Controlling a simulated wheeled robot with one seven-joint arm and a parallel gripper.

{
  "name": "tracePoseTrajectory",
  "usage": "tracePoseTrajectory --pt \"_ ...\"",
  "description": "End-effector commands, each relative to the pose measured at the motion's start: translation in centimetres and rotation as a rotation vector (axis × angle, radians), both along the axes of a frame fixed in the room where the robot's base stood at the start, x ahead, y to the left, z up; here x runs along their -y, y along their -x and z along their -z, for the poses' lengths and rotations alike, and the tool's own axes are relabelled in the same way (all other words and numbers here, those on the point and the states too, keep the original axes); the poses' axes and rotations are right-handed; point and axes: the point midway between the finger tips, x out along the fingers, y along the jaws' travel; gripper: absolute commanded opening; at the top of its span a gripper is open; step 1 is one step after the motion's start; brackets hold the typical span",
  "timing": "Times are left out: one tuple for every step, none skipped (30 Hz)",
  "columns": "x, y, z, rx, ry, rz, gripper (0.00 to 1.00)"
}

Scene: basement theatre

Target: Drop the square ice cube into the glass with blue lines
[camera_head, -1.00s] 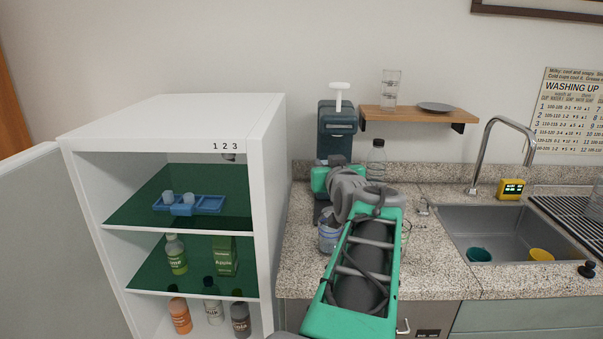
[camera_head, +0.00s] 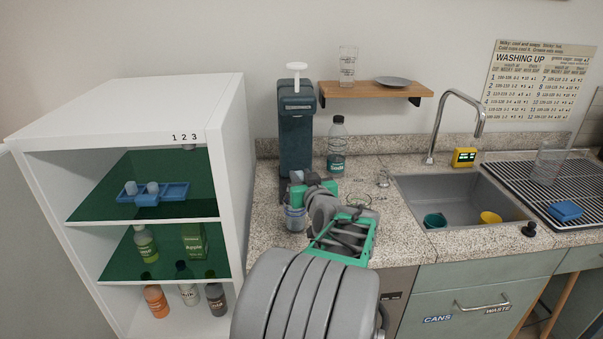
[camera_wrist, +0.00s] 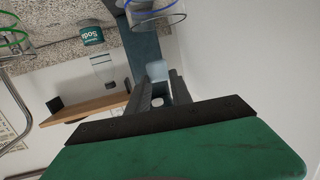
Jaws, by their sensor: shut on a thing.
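A pale, translucent ice cube (camera_wrist: 157,70) is between the fingertips of my gripper (camera_wrist: 160,82) in the wrist view. The gripper is shut on it. The glass with blue lines (camera_head: 295,217) stands on the counter in front of the dark dispenser. In the wrist view the blue-lined glass (camera_wrist: 155,14) is at the top edge, apart from the cube. In the head view my gripper (camera_head: 306,180) is close to this glass, and my arm hides the cube. A glass with green lines (camera_wrist: 14,40) shows at the left of the wrist view.
The dark dispenser (camera_head: 296,140) and a bottle (camera_head: 337,147) stand behind my gripper. A wooden shelf (camera_head: 374,90) holds a glass and a plate. The open white cabinet (camera_head: 226,130) is at left, with a blue ice tray (camera_head: 174,191). The sink (camera_head: 460,185) is at right.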

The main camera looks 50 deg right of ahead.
Motion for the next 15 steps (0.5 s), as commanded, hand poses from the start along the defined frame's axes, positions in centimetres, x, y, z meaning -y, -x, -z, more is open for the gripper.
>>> tracePoseTrajectory --pt "0.0 0.0 -0.08 0.0 0.0 0.0 0.0" --pt "0.0 0.0 -0.09 0.0 0.0 0.0 0.0" --pt "0.0 0.0 -0.09 0.0 0.0 0.0 0.0" --pt "0.0 -0.01 -0.1 0.0 0.0 0.0 0.29" --pt "0.0 -0.01 -0.1 0.0 0.0 0.0 0.31" --pt "0.0 -0.01 -0.1 0.0 0.0 0.0 0.34" --pt "0.0 -0.01 -0.1 0.0 0.0 0.0 0.37" --pt "0.0 -0.01 -0.1 0.0 0.0 0.0 0.39" --pt "0.0 -0.01 -0.1 0.0 0.0 0.0 0.42" --pt "0.0 -0.01 -0.1 0.0 0.0 0.0 0.45" --pt "0.0 -0.01 -0.11 0.0 0.0 0.0 0.47" --pt "0.0 -0.01 -0.11 0.0 0.0 0.0 0.51" --pt "0.0 -0.01 -0.11 0.0 0.0 0.0 0.52" --pt "0.0 -0.01 -0.11 0.0 0.0 0.0 0.52" --pt "0.0 -0.01 -0.1 0.0 0.0 0.0 0.52"
